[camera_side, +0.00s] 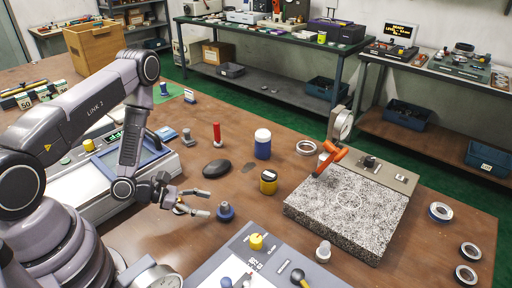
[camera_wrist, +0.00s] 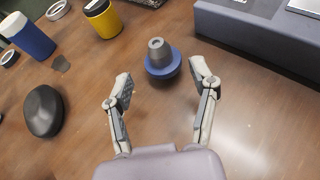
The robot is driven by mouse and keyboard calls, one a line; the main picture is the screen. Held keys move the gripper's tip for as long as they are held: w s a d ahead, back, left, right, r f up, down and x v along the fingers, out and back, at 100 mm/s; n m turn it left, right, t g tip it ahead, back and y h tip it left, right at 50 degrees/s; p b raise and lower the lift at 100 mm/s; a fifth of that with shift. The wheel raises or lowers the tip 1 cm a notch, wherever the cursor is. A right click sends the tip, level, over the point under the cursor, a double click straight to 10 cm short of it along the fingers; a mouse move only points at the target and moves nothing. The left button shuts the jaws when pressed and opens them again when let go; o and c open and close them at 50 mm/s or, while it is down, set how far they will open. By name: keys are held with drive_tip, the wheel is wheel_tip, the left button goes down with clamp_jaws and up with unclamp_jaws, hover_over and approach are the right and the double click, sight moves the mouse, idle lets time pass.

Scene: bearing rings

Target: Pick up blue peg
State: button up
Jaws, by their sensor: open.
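The blue peg (camera_side: 226,212) stands on the brown table just beyond my fingertips. In the wrist view my gripper (camera_wrist: 164,80) is open and empty, one finger on each side. The peg lies ahead of and roughly centred on the gap, apart from both fingers.
A yellow jar (camera_side: 268,184), a blue bottle with a white cap (camera_side: 262,146) and a dark mouse-like object (camera_side: 216,168) stand nearby. A control panel (camera_side: 270,262) lies in front of the peg. A speckled stone block (camera_side: 350,205) is to the right. Bare table surrounds the peg.

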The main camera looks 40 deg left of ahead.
sight(220, 207)
drive_tip(key=shift+x, duration=2.95)
drive_tip(key=shift+r, duration=0.1)
clamp_jaws()
